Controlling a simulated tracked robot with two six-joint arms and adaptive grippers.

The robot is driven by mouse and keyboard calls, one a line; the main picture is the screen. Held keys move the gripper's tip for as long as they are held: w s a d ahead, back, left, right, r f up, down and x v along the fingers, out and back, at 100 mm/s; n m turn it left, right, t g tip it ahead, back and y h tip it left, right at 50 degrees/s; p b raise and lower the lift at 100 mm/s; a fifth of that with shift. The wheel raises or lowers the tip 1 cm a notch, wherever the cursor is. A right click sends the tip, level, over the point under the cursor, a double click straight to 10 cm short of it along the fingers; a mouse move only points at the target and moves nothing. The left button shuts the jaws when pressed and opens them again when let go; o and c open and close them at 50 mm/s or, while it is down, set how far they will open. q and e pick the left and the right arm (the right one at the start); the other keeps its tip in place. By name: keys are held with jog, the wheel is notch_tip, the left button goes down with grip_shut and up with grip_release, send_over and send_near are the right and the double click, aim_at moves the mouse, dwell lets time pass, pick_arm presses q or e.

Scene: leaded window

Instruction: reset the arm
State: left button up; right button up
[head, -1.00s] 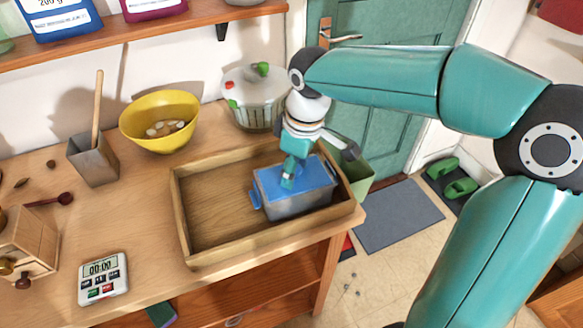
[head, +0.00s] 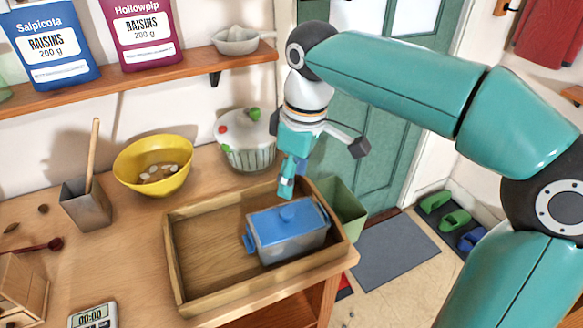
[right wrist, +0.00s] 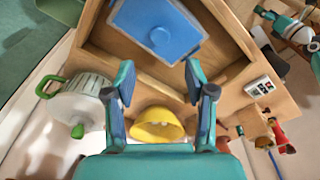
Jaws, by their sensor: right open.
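My right gripper (head: 323,168) is open and empty, above the back right of the wooden tray (head: 172,235). Its two fingers stand wide apart in the right wrist view (right wrist: 159,82). A grey box with a blue knobbed lid (head: 287,228) sits in the right part of the tray, with the lid on. The gripper is apart from the box, whose lid (right wrist: 180,20) shows beyond the fingers in the right wrist view. My left gripper shows small at the top right of the right wrist view (right wrist: 286,18); its jaws are unclear. It is outside the head view.
A cupcake-shaped jar (head: 250,150) stands behind the tray, close to my right gripper. A yellow bowl (head: 155,185), a utensil pot (head: 87,207) and a timer (head: 93,315) stand to the left. A shelf (head: 150,90) runs above. A green bin (head: 345,212) stands at the right.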

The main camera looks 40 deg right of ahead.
jog(key=shift+r, duration=0.7)
